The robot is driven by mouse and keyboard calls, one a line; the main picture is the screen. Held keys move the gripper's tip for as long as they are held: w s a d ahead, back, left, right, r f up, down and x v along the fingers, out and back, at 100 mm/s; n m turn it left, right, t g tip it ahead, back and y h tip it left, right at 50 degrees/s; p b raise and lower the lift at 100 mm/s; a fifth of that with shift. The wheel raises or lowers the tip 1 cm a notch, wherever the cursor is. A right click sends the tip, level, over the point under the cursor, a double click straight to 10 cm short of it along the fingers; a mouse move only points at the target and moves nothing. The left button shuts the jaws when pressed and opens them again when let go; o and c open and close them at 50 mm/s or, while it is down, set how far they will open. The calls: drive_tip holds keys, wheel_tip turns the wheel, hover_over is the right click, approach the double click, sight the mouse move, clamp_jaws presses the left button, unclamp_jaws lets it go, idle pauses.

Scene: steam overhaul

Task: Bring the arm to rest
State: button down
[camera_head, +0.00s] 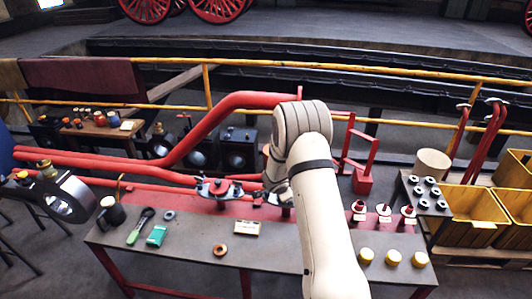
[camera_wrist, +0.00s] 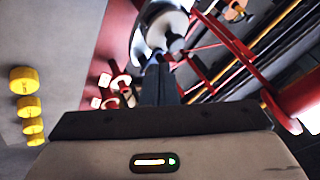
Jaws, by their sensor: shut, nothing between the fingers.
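My pale arm (camera_head: 325,215) rises from the bottom of the head view, bends at the top and reaches down over the far side of the workbench (camera_head: 190,262). My gripper shows best in the wrist view (camera_wrist: 158,72), where its two dark fingers are together with nothing between them. In the head view the gripper is largely hidden behind the arm, close to the red pipework. In the wrist view a round metal fitting (camera_wrist: 163,22) lies just beyond the fingertips. I cannot tell whether the fingers touch it.
A red pipe (camera_head: 215,125) runs behind the bench. Yellow caps (camera_head: 392,258) stand at the bench's right front, with red-and-white fittings (camera_head: 383,214) behind them. Yellow crates (camera_head: 474,207) stand far right.

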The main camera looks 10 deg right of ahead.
drive_tip(key=s+a+r+n+t+y, duration=0.1)
drive_tip(key=s+a+r+n+y, duration=0.2)
drive_tip(key=r, duration=0.6)
drive_tip(key=s+a+r+n+y, duration=0.1)
drive_tip(key=s+a+r+n, duration=0.3)
drive_tip(key=r, duration=0.6)
drive_tip(key=s+a+r+n+g+y, duration=0.15)
drive_tip(key=s+a+r+n, duration=0.25)
drive_tip(key=s+r, duration=0.6)
drive_tip(key=s+d+n+g+h, duration=0.1)
drive_tip(key=s+n, duration=0.1)
drive_tip(key=s, duration=0.9)
drive_tip(key=s+d+r+n+g, duration=0.1)
drive_tip(key=s+d+n, duration=0.1)
drive_tip(key=s, duration=1)
drive_tip(key=shift+s+d+r+g+h, duration=0.15)
drive_tip(key=shift+d+r+g+h, duration=0.15)
drive_tip(key=shift+g+h, duration=0.05)
